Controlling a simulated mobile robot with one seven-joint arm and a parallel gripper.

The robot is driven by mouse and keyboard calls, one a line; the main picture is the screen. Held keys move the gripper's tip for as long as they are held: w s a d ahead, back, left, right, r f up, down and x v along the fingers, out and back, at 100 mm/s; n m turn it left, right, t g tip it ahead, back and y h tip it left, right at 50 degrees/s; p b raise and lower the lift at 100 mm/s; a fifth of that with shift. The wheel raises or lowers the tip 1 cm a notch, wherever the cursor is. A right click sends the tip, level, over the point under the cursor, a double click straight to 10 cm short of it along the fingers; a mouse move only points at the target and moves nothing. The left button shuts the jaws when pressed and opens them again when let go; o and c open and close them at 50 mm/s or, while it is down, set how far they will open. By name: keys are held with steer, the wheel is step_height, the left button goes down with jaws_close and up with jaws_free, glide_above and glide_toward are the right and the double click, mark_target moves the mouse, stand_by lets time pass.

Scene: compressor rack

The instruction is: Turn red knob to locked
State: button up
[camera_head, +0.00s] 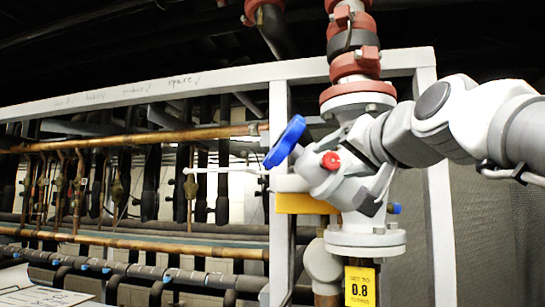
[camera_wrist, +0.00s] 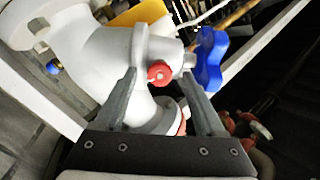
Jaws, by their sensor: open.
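The red knob (camera_head: 330,160) is a small round knob on the side of a pale grey valve body (camera_head: 318,178) in the head view. In the wrist view the red knob (camera_wrist: 160,74) shows near the middle, between my two fingertips. My gripper (camera_wrist: 158,78) is open and empty, with one grey finger on either side of the knob in the picture. I cannot tell how far the fingertips are from it in depth. In the head view my arm comes in from the right, and its wrist hides part of the valve. The fingers are hard to make out there.
A blue handwheel (camera_head: 285,141) sticks out left of the knob and shows close to the right finger in the wrist view (camera_wrist: 210,60). A white frame post (camera_head: 280,245), a yellow block (camera_head: 305,204) and a yellow "0.8" label (camera_head: 360,287) are nearby. Copper pipes (camera_head: 140,138) run at left.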

steer(key=s+d, duration=0.3)
steer(key=s, duration=1.3)
steer(key=shift+s+b, duration=0.4)
steer(key=shift+b, duration=0.05)
